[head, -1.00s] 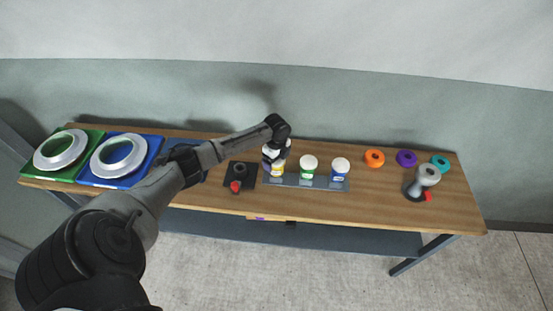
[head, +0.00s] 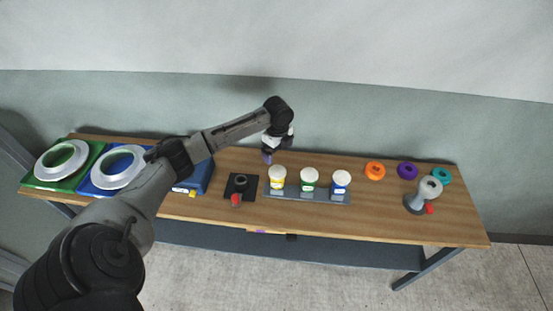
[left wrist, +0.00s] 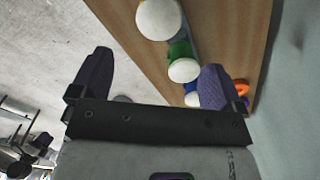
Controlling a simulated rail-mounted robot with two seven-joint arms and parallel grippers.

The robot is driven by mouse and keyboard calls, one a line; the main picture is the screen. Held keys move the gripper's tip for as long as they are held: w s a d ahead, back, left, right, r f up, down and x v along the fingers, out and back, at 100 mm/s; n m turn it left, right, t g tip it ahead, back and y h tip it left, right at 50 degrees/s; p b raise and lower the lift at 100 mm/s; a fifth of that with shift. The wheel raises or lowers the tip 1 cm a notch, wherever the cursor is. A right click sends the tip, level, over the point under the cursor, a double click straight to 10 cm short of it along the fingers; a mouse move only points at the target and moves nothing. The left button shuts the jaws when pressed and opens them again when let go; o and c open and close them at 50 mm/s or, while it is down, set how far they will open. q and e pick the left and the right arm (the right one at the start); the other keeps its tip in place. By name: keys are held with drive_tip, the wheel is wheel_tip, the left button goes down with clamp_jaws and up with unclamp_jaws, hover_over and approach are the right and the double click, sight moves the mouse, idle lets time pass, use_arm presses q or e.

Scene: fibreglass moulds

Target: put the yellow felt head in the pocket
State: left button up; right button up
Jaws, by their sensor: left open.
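The yellow felt head appears to be the white-topped piece with a yellow band (head: 277,180). It stands upright at the left end of a grey tray (head: 312,197). Green-banded (head: 309,180) and blue-banded (head: 340,182) pieces stand beside it. My left gripper (head: 268,157) is open and empty, apart from the yellow-banded piece and just above and behind it. In the left wrist view, the purple fingertips of this gripper (left wrist: 155,80) are spread wide. A white top (left wrist: 158,18) shows beyond them, its band hidden. I cannot tell which part is the pocket. My right gripper is not in view.
A black square base (head: 240,187) with a red knob is left of the tray. A blue box (head: 203,177) and two ring moulds (head: 62,158) (head: 118,165) are farther left. Orange (head: 375,170), purple (head: 407,170) and teal (head: 441,175) rings and a grey tool (head: 428,190) are at right.

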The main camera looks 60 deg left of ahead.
use_arm(q)
drive_tip(key=s+d+f+n, duration=0.1)
drive_tip(key=s+d+f, duration=0.35)
drive_tip(key=d, duration=0.35)
drive_tip(key=s+d+f+n+t, duration=0.1)
drive_tip(key=s+d+f, duration=0.2)
drive_tip(key=d+f, duration=0.35)
drive_tip(key=s+d+f+n, duration=0.1)
drive_tip(key=s+d+f, duration=0.25)
drive_tip(key=d, duration=0.65)
drive_tip(key=s+d+r+n+t, duration=0.1)
drive_tip(key=s+d+r+n, duration=0.1)
drive_tip(key=s+d+n, duration=0.2)
drive_tip(key=s+d+r+n+t, duration=0.1)
drive_tip(key=s+d+r+n, duration=0.2)
drive_tip(key=s, duration=0.8)
drive_tip(key=d+n, duration=0.2)
drive_tip(key=shift+d+r+n+t, duration=0.15)
drive_tip(key=shift+r+n+t, duration=0.15)
